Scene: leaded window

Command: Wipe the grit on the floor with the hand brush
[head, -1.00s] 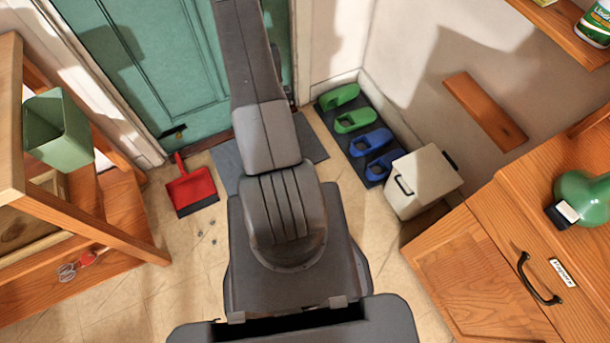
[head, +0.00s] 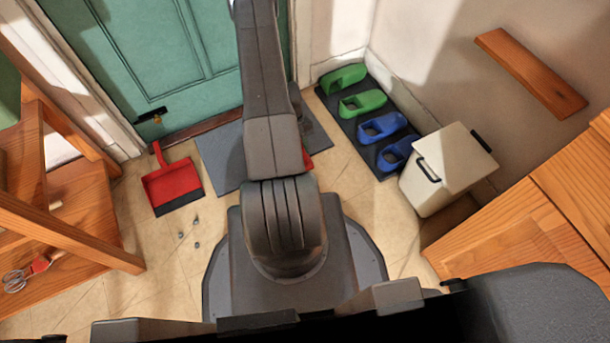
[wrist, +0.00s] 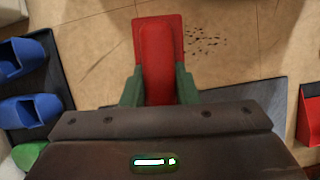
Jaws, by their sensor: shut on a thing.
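The hand brush (wrist: 158,50) is red and sits between the green fingers of my gripper (wrist: 158,88) in the wrist view. My gripper is shut on it, and the brush reaches out over the tiled floor. The grit (wrist: 205,40) is a scatter of dark specks just right of the brush in the wrist view. There my arm hides the gripper and most of the brush; a small red part (head: 308,160) shows right of the arm.
A grey mat (head: 222,155) lies before the teal door (head: 150,60). Right of it are a dark tray (head: 350,125) with green and blue clogs and a cream bin (head: 445,175). A wooden shelf unit (head: 75,235) stands left. The tiles around the grit are open.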

